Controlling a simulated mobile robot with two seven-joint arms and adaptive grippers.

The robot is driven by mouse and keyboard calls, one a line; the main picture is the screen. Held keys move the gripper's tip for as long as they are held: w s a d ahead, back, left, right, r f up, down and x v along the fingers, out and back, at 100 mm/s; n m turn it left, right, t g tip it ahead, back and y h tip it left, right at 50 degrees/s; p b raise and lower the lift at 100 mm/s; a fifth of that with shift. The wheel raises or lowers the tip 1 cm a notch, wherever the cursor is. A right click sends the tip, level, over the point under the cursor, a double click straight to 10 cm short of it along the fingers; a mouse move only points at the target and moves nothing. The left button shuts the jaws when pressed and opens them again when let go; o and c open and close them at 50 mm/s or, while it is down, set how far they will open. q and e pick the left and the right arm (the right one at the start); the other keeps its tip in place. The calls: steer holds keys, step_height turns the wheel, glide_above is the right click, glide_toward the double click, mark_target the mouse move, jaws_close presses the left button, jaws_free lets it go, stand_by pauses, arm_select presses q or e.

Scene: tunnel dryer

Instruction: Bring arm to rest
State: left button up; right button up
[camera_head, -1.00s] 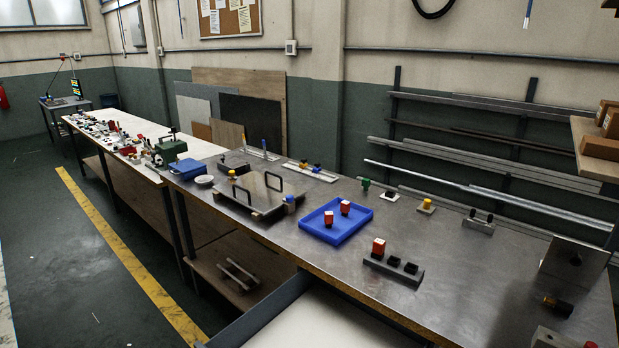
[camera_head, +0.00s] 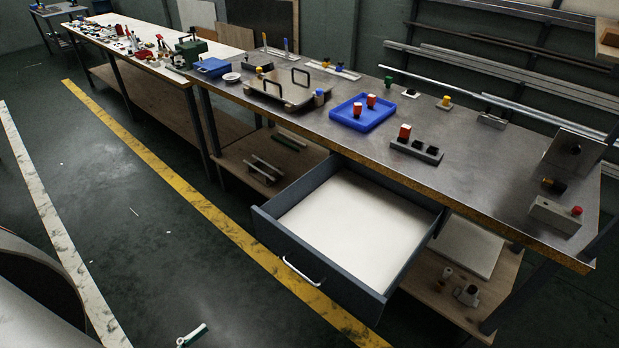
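Neither of my grippers shows in the head view. The metal-topped workbench (camera_head: 310,122) runs across the view. A blue tray (camera_head: 345,118) on it holds two red-topped blocks (camera_head: 371,101). A grey block holder (camera_head: 428,156) stands to its right, with a red-topped block (camera_head: 404,132) at its left end and dark pieces beside it. An open drawer (camera_head: 335,215) sticks out below the bench front; its pale inside looks empty.
A grey panel fixture (camera_head: 575,150) and a box with a red button (camera_head: 556,214) stand at the bench's right end. A lower shelf (camera_head: 265,165) holds bars. The floor (camera_head: 190,255) left of the yellow line is mostly open, with a small green-and-white item (camera_head: 192,335).

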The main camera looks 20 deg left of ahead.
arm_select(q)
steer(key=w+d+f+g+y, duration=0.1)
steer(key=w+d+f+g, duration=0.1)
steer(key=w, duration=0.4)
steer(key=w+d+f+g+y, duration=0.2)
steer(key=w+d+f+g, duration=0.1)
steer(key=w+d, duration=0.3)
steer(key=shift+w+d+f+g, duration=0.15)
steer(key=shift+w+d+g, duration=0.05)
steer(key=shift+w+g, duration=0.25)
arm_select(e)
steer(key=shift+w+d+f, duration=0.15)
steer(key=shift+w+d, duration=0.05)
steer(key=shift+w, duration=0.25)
